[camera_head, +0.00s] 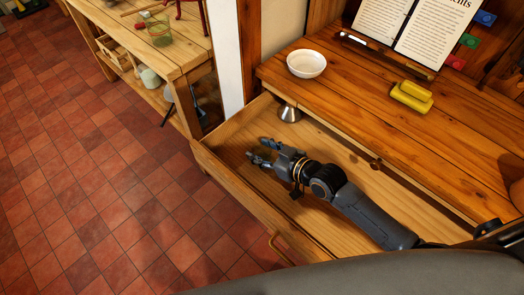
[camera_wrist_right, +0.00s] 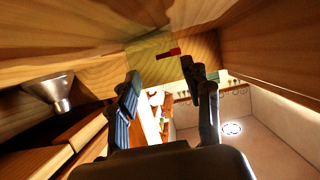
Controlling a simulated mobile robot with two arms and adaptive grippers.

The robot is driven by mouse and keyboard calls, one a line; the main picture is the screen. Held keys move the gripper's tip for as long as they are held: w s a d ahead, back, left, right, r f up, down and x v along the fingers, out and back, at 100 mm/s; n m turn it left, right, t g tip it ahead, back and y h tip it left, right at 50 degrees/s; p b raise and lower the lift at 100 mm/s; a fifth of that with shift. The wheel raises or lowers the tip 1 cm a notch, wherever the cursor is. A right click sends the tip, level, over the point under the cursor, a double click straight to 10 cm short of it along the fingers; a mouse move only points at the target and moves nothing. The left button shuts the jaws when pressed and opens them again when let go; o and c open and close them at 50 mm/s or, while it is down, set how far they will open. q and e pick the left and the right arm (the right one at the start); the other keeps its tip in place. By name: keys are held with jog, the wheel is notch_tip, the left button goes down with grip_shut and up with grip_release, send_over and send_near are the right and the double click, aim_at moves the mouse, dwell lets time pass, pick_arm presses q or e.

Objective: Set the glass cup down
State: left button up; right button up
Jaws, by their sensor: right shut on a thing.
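My right gripper (camera_head: 261,154) is over the open wooden drawer (camera_head: 338,160), pointing left. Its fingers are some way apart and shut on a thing. I take it for the glass cup, but its clear outline hardly shows in either view. In the right wrist view the two dark fingers (camera_wrist_right: 163,82) stand on either side of the picture's middle, and no cup shape stands out between them. My left gripper is not in view.
A metal cone (camera_head: 289,113) is by the drawer's far side, also in the right wrist view (camera_wrist_right: 52,92). On the wooden top are a white bowl (camera_head: 306,63), a yellow block (camera_head: 411,95) and an open book (camera_head: 412,30). A greenish glass vessel (camera_head: 159,32) is on the left bench.

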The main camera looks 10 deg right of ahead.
jog(key=shift+f, duration=0.15)
jog(key=o, duration=1.1)
jog(key=shift+o, duration=0.2)
jog(key=shift+s+d, duration=0.1)
jog(key=shift+s, duration=0.05)
jog(key=v, duration=1)
jog(key=shift+s+d+r, duration=0.2)
jog(key=shift+r, duration=0.05)
jog(key=shift+s+d+r, duration=0.25)
jog(key=shift+s+r, duration=0.05)
jog(key=shift+s, duration=0.1)
